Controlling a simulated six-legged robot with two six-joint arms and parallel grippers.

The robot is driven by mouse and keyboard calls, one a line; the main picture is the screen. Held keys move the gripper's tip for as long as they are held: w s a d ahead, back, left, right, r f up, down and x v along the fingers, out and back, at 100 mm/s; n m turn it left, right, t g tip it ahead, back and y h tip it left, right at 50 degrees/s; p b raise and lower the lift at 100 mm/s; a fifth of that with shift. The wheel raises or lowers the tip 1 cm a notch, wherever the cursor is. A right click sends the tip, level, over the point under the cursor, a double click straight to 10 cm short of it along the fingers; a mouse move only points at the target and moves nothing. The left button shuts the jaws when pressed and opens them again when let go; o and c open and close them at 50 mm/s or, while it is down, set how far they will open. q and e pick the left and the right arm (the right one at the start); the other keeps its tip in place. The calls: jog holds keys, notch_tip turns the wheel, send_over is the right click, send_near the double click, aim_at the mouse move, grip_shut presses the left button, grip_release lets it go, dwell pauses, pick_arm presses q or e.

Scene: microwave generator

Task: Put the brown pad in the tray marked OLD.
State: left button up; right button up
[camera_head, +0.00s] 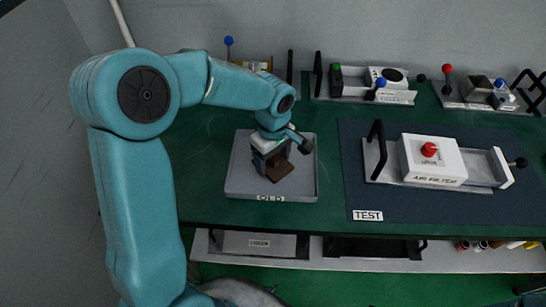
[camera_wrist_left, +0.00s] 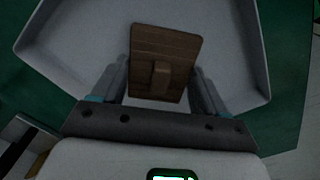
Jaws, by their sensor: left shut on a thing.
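The brown pad (camera_head: 281,172) is held by my left gripper (camera_head: 276,160) over the grey tray marked OLD (camera_head: 235,185). In the left wrist view the pad (camera_wrist_left: 176,50) is a flat brown plate with a small raised grip in its middle, between the two fingers of my left gripper (camera_wrist_left: 162,82). The tray's pale floor and walls (camera_wrist_left: 85,35) surround it in that view. I cannot tell whether the pad touches the tray floor. My right gripper is not in view.
The tray stands on a green table (camera_head: 200,160). To its right a dark mat labelled TEST (camera_head: 400,205) carries a white AIR FILTER unit (camera_head: 432,158) with a red knob. Several small fixtures with knobs and handles line the back edge.

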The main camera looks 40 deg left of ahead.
aim_at(273, 158)
pick_arm(q)
jog(key=o, duration=1)
jog(key=shift+o, duration=0.2)
jog(key=shift+r, duration=0.15)
jog(key=shift+w+r+p, duration=0.1)
jog(key=shift+r+p, duration=0.2)
jog(key=shift+r, duration=0.05)
notch_tip(273, 158, up, 11)
jog(key=shift+r, duration=0.15)
